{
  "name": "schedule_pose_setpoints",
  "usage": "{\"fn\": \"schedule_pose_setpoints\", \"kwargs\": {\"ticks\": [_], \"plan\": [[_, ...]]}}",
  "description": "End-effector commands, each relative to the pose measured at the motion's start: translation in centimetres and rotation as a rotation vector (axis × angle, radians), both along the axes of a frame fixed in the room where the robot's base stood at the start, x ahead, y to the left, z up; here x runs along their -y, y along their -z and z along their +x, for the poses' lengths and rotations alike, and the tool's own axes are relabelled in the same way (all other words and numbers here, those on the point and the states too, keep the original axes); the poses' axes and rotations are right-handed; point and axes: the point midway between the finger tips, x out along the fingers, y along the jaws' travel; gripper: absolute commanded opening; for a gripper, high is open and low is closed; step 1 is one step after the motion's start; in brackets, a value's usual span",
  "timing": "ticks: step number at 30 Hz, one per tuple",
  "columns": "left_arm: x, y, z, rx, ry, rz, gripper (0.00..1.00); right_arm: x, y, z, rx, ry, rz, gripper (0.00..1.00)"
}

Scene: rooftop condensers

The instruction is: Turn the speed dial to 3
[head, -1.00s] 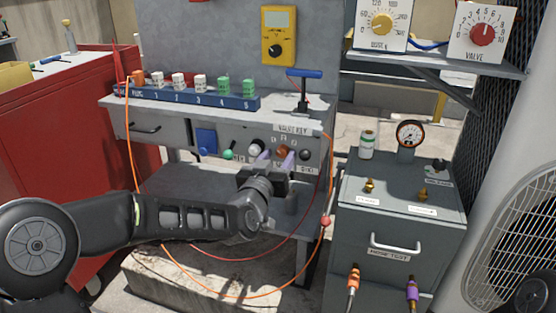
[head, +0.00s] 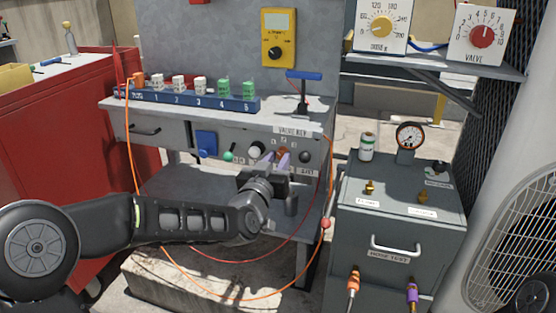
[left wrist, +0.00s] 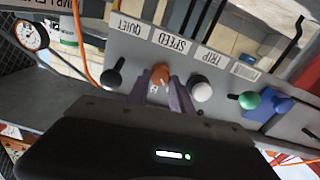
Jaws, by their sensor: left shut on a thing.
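The speed dial (left wrist: 160,73) is an orange knob by the SPEED label (left wrist: 169,42) in the left wrist view, where the panel appears turned over. In the head view the dial (head: 282,152) shows small on the grey bench's front panel. My left gripper (head: 275,159) reaches it from the front, with purple fingers shut on its two sides; they also show in the left wrist view (left wrist: 167,92). The fingers hide part of the dial and its scale, so I cannot read its setting. My right gripper is out of view.
A white knob (left wrist: 201,91) and a black knob (left wrist: 114,77) flank the dial closely. A green knob (left wrist: 249,100) and blue block (left wrist: 269,107) sit farther along. An orange cable (head: 131,180) hangs before the bench. A grey cabinet (head: 401,240) stands right.

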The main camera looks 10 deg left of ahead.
Motion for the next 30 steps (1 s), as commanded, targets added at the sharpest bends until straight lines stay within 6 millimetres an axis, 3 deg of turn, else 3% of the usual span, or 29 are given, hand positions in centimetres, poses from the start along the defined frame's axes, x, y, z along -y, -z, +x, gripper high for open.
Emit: {"fn": "schedule_pose_setpoints", "kwargs": {"ticks": [14,30], "plan": [[0.08,0.07,0.0,0.005,0.001,0.078,0.0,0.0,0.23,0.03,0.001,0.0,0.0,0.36],[0.2,0.11,-0.01,0.03,0.002,0.497,0.0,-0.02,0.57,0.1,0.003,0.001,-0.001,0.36]]}}
